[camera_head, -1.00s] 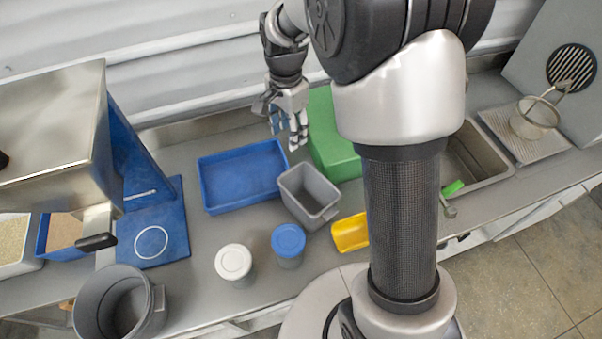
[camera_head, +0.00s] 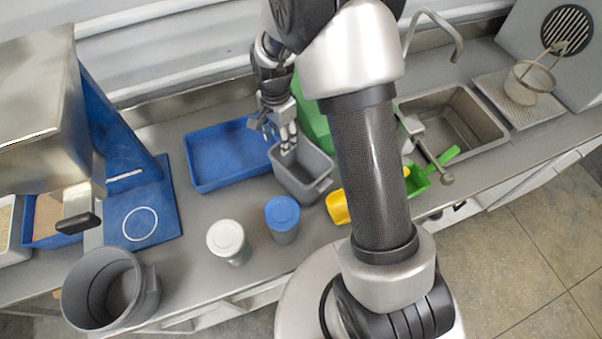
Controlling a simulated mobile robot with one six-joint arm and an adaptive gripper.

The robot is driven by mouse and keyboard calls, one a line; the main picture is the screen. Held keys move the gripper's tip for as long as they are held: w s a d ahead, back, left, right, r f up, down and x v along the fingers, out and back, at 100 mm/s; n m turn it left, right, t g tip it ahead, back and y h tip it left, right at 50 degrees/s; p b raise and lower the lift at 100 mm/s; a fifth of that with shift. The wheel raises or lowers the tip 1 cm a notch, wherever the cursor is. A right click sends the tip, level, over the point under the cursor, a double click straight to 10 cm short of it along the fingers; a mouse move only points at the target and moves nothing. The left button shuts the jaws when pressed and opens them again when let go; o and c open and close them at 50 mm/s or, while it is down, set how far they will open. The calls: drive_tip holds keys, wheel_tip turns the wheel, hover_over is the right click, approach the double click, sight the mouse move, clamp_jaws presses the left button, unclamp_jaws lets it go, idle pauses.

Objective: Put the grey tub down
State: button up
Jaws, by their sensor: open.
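The grey tub (camera_head: 304,181) is a small open rectangular container. It appears to stand upright on the steel counter, right of the blue tray and left of the yellow scoop. My gripper (camera_head: 287,142) is open, with its fingers at the tub's far rim. One fingertip overlaps the tub's opening in the picture. I cannot tell whether the fingers touch the rim or straddle the wall. The tub's far edge is partly hidden by the fingers.
The blue tray (camera_head: 196,184) lies left of the tub and a green box (camera_head: 313,118) behind it. In front stand a white-lidded jar (camera_head: 227,239) and a blue-lidded jar (camera_head: 283,214). A yellow scoop (camera_head: 338,207) lies right. A round grey bucket (camera_head: 146,294) is at front left.

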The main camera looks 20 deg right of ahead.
wheel_tip(320, 180, down, 3)
drive_tip(key=shift+f+b, duration=0.1)
drive_tip(key=shift+b, duration=0.2)
clamp_jaws()
idle(0.4)
